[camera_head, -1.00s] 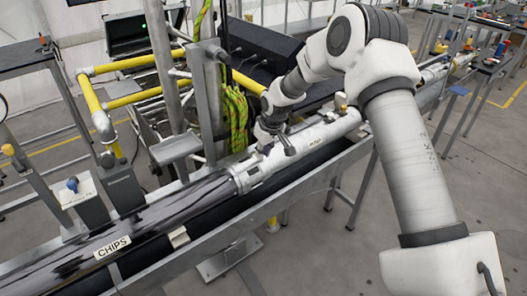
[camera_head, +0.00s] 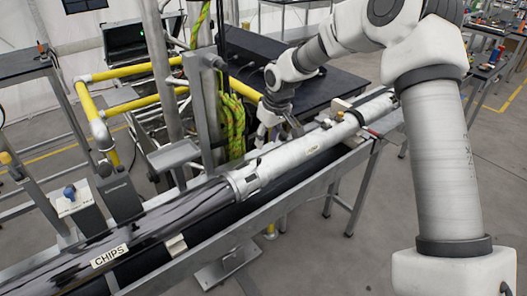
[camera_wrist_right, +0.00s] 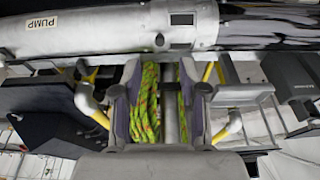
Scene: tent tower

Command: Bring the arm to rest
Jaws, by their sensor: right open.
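My right arm reaches in from the right in the head view. My right gripper (camera_head: 280,128) is beside the far side of the silver pipe (camera_head: 290,152), over the gap near the hanging yellow-green rope. In the right wrist view its two fingers (camera_wrist_right: 161,72) are spread apart with nothing held between them. The rope (camera_wrist_right: 145,103) shows behind and between the fingers; I cannot tell its exact distance. The pipe (camera_wrist_right: 100,30), with a PUMP label (camera_wrist_right: 41,23), lies across the top of that view, beyond the fingertips. My left gripper is not in view.
The pipe and a dark tube with a CHIPS label (camera_head: 110,256) lie along a long metal trough. A steel post (camera_head: 207,105), yellow rails (camera_head: 128,104) and a black table (camera_head: 330,92) stand close behind the gripper. Open floor (camera_head: 340,250) lies at the front right.

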